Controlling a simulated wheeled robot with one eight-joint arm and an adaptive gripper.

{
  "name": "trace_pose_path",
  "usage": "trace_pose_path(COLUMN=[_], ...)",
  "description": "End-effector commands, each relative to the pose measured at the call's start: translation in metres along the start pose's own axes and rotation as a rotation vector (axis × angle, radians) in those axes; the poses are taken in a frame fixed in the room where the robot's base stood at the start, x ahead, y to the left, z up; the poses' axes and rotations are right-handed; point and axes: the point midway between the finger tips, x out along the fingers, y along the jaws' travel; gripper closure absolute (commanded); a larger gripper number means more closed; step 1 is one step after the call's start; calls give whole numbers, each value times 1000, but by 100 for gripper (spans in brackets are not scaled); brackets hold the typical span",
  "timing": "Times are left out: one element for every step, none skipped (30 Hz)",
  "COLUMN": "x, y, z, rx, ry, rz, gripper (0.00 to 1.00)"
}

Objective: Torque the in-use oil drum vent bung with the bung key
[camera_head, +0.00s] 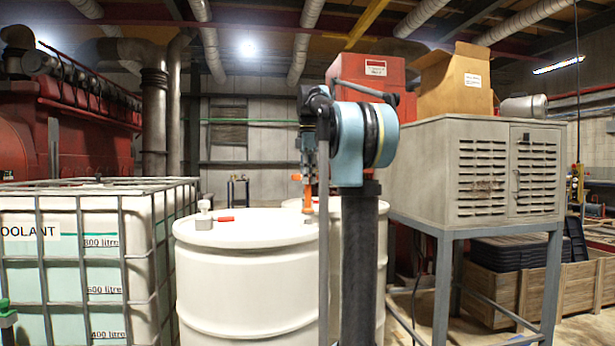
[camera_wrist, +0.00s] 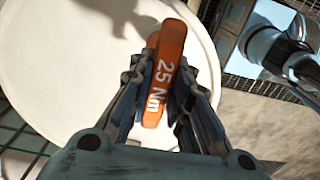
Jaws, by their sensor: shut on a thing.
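My gripper (camera_head: 308,179) points down and is shut on an orange bar-shaped key, the bung key (camera_head: 307,200). In the wrist view the key (camera_wrist: 166,72) is marked "25 Nm" and stands between both fingers. A white drum (camera_head: 250,275) stands in front, with a pale fitting (camera_head: 204,212) and a small red-handled part (camera_head: 225,219) on its lid. A second white drum (camera_head: 365,235) stands behind it to the right, partly hidden by my arm. The wrist view shows a white lid (camera_wrist: 65,60) below the key. I cannot tell a vent bung or any contact there.
A caged coolant tank (camera_head: 85,265) stands close on the left of the drums. A grey louvred cabinet (camera_head: 480,170) on a metal stand is to the right, with a cardboard box (camera_head: 455,85) on top. A wooden crate (camera_head: 515,290) sits beneath.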

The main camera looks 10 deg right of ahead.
Motion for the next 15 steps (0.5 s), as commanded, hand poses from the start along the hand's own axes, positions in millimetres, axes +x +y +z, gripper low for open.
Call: trace_pose_path(x=[3, 4, 6, 8, 9, 11, 13, 14, 16, 18, 19, 20, 21, 22, 23], y=[0, 0, 0, 0, 0, 0, 0, 0, 0, 0, 0, 0, 0, 0, 0], z=[0, 0, 0, 0, 0, 0, 0, 0, 0, 0, 0, 0, 0, 0, 0], rx=[0, 0, 0, 0, 0, 0, 0, 0, 0, 0, 0, 0, 0, 0, 0], ry=[0, 0, 0, 0, 0, 0, 0, 0, 0, 0, 0, 0, 0, 0, 0], rz=[0, 0, 0, 0, 0, 0, 0, 0, 0, 0, 0, 0, 0, 0, 0], gripper=[100, 100, 100, 100, 100, 100, 100, 100, 100, 100, 100, 100, 100, 100, 100])
